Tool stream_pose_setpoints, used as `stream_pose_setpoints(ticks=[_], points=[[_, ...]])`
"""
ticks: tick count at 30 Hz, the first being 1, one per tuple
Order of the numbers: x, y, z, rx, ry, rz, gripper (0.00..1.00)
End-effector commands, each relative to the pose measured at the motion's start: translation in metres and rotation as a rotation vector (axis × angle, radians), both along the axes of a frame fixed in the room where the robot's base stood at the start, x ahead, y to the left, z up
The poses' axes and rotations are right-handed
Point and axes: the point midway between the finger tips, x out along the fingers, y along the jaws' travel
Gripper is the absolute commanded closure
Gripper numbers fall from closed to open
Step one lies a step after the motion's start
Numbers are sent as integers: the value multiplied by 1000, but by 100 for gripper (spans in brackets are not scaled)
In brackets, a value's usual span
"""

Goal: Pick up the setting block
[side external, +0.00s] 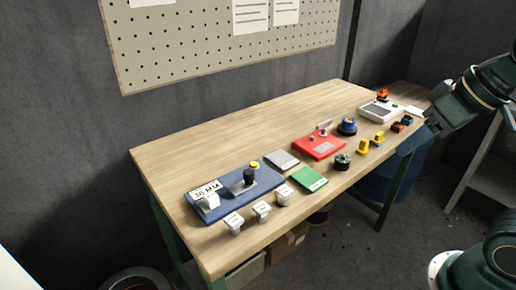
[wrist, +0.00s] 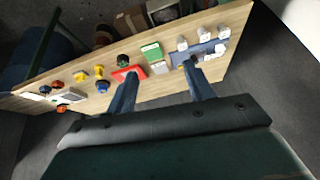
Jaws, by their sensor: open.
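Three small white blocks with printed tops stand in a row at the table's front left: one (side external: 233,223), a middle one (side external: 262,211) and one (side external: 284,195). I cannot tell from the prints which thing is the setting block. Behind them lies a blue base (side external: 232,196) with a label plate, a white piece, a black knob and a yellow button. White blocks also show in the wrist view (wrist: 182,44), near the blue base. My gripper (wrist: 160,69) is open and empty. In the side view it is beyond the table's right end, far from the white blocks.
A green plate (side external: 308,178), grey plate (side external: 283,160), red unit (side external: 318,146), dark green round piece (side external: 342,161), blue round piece (side external: 347,126), yellow pieces (side external: 362,146) and a white box (side external: 381,111) stand along the table. The back left tabletop (side external: 210,145) is clear.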

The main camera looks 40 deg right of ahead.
Motion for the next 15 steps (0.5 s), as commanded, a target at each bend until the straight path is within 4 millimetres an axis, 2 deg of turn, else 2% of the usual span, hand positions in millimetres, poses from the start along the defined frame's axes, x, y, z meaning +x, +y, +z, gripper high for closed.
stream_pose_setpoints(ticks=[9, 15], points=[[63, 25, 22, 171, 75, -189, 47], [106, 43, 28, 278, 137, -324, 47]])
